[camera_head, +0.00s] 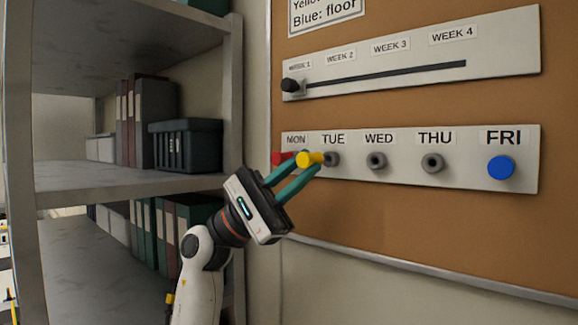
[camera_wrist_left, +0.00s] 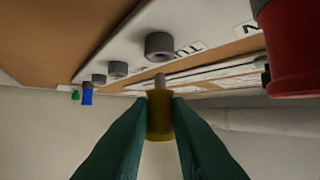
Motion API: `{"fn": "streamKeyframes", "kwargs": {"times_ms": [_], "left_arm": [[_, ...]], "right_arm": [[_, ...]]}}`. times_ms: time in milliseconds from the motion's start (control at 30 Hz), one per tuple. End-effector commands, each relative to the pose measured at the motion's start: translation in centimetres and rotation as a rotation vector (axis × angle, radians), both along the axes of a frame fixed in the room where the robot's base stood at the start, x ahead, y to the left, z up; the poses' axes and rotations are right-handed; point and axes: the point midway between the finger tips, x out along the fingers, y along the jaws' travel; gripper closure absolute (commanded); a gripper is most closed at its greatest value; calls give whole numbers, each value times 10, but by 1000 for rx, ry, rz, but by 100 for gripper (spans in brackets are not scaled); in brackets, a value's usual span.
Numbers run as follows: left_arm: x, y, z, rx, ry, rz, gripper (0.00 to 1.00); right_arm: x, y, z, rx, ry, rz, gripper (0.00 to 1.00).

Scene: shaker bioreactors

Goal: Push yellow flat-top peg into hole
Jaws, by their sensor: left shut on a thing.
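The yellow flat-top peg (camera_head: 309,159) is held between the green fingers of my left gripper (camera_head: 300,168), in front of the day strip near the TUE hole (camera_head: 332,159). In the left wrist view the yellow peg (camera_wrist_left: 160,118) shows its grey pin pointing at a grey ring-shaped hole (camera_wrist_left: 159,46), with a small gap apparent between them. The left gripper (camera_wrist_left: 158,125) is shut on the peg. My right gripper is in neither view.
A red peg (camera_head: 279,158) sits at MON, close beside the gripper, and a blue peg (camera_head: 501,167) at FRI. The WED (camera_head: 376,160) and THU (camera_head: 432,163) holes are empty. A slider strip (camera_head: 410,55) hangs above. A grey shelf (camera_head: 130,180) stands left.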

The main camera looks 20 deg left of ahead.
Motion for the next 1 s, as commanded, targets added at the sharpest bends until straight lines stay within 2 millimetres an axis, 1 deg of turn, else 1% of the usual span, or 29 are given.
{"fn": "streamKeyframes", "kwargs": {"times_ms": [33,100,367,800,1000], "left_arm": [[4,-2,2,-1,0,-1,100],[7,-3,1,-1,0,-1,100],[6,-2,0,0,-1,0,100],[6,-1,-2,1,-2,0,100],[6,-1,-1,0,-1,0,100]], "right_arm": [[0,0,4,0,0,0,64],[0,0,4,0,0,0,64],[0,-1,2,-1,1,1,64],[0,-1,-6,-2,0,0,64],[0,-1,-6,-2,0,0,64]]}}
